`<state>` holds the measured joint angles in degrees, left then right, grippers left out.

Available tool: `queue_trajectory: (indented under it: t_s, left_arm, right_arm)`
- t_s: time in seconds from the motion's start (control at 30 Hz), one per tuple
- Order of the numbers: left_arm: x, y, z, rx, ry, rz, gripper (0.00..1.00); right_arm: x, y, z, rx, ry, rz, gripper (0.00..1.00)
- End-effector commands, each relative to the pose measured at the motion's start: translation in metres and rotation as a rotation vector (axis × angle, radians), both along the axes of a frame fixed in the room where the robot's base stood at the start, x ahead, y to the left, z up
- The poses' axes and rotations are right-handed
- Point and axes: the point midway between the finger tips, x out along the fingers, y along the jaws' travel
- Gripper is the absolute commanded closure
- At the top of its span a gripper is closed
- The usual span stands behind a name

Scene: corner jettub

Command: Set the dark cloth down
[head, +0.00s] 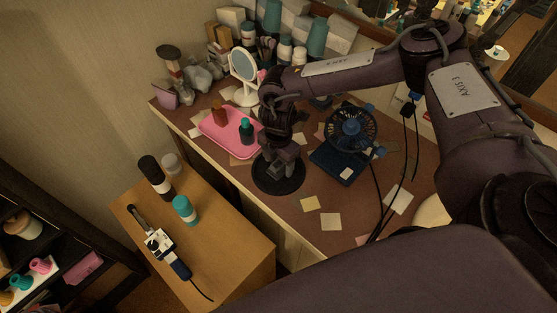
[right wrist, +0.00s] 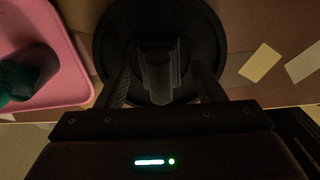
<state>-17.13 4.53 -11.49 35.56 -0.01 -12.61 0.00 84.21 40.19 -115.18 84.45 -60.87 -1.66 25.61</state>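No thing in view shows clearly as a cloth. A dark round flat thing (head: 291,185) lies on the brown tabletop below my right gripper (head: 281,157); I cannot tell whether it is cloth. It also shows in the right wrist view (right wrist: 115,42), with a grey upright cylinder-like piece (right wrist: 160,78) near its middle. My right gripper's fingers (right wrist: 161,80) point down, apart, one on each side of that piece, with dark gaps between. Contact with the dark round thing is hidden. My left gripper is not in view.
A pink tray (head: 222,143) with bottles stands left of my right gripper, and a blue fan (head: 352,128) right of it. A round mirror (head: 243,66) is behind. Paper notes (head: 331,222) lie in front. A lower wooden cabinet (head: 235,245) holds bottles and a corded tool.

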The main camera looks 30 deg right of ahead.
Motion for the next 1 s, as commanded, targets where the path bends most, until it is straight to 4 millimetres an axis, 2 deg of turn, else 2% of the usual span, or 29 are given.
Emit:
queue_trajectory:
  t_s: [0.27, 0.37, 0.47, 0.8, 1.0]
  left_arm:
    - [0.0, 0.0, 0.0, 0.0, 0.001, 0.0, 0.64]
    - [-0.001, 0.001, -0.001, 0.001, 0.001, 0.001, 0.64]
    - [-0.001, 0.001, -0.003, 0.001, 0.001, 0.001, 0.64]
    - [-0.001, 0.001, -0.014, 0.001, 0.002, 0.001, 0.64]
    - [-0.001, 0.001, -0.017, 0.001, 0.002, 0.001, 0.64]
  right_arm:
    - [0.001, 0.0, 0.002, 0.0, -0.001, 0.0, 0.37]
    - [0.001, 0.0, 0.008, 0.001, -0.003, -0.001, 0.37]
    - [0.002, 0.0, 0.022, 0.003, -0.004, -0.001, 0.37]
    - [0.001, 0.0, 0.092, 0.002, -0.005, 0.001, 0.37]
    - [0.001, 0.0, 0.116, 0.001, -0.003, 0.0, 0.37]
